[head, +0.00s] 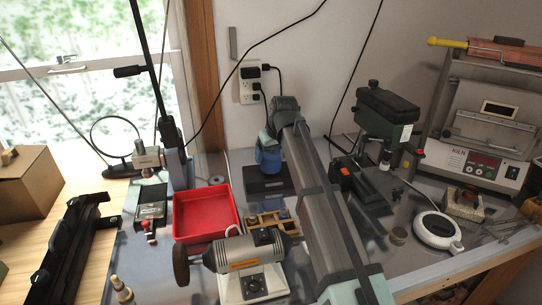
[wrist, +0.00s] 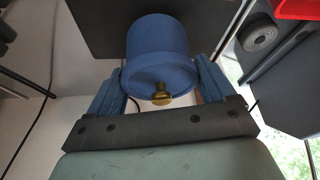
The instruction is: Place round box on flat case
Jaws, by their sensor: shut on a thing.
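The round box is a blue cylinder with a brass knob (wrist: 158,58). It fills the space between the two blue fingers of my gripper (wrist: 160,72) in the wrist view, and the gripper is shut on it. In the head view the round box (head: 269,161) shows below the end of my arm, at the back of the bench near the wall. The flat case (head: 266,187) is a dark, low slab directly under it. In the wrist view, the dark slab (wrist: 92,27) shows behind the box. I cannot tell whether the box touches the case.
A red tray (head: 207,213) stands left of the flat case. A bench grinder (head: 245,257) and a small wooden rack (head: 262,220) are in front. A green drill press (head: 385,115) stands to the right. A wall socket (head: 250,82) with cables is behind.

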